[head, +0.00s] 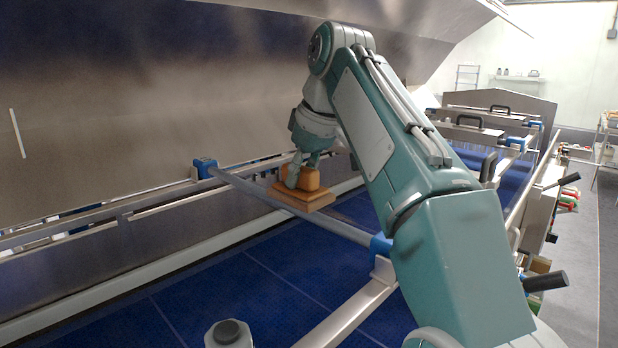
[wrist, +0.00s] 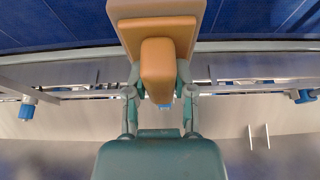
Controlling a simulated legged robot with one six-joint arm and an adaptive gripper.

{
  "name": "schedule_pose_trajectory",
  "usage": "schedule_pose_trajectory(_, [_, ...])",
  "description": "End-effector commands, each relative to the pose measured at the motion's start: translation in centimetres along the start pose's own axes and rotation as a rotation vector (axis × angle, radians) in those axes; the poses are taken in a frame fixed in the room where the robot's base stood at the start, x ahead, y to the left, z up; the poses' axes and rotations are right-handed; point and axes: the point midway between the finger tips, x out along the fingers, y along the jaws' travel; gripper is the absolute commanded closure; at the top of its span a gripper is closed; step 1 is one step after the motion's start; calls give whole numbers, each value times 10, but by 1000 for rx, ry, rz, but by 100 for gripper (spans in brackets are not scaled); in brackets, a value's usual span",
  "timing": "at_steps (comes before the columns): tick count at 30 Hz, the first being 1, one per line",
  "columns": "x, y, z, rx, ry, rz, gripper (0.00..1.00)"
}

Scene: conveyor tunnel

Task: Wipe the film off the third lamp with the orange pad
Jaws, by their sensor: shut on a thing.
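My gripper (head: 304,172) is shut on the handle block of the orange pad (head: 300,197), with the flat base facing down. In the wrist view, the fingers (wrist: 158,88) close on both sides of the pad's block (wrist: 157,70), and its wide base (wrist: 181,30) lies beyond. A grey tube (head: 243,183), which looks like a lamp, spans the belt between two blue end holders. The pad overlaps this tube about midway; I cannot tell whether they touch. I cannot make out a film or which lamp is third.
A blue belt (head: 235,296) runs below. Blue holders grip the tube at the left (head: 204,168) and right (head: 381,245). A sloped metal hood (head: 130,100) rises on the left. More crossbars with black handles (head: 470,121) stand farther back. A black-capped post (head: 228,332) is in front.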

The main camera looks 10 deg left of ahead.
Motion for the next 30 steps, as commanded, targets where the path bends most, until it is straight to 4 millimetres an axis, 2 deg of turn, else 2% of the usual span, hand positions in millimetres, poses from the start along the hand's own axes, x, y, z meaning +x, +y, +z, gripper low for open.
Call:
schedule_pose_trajectory(6, [0, 0, 2, 1, 1, 0, 100])
schedule_pose_trajectory(18, [-12, 0, 30, 2, 0, 0, 100])
schedule_pose_trajectory(25, [-14, 0, 36, 1, 0, 0, 100])
schedule_pose_trajectory(30, [-19, 0, 47, 2, -1, 0, 100])
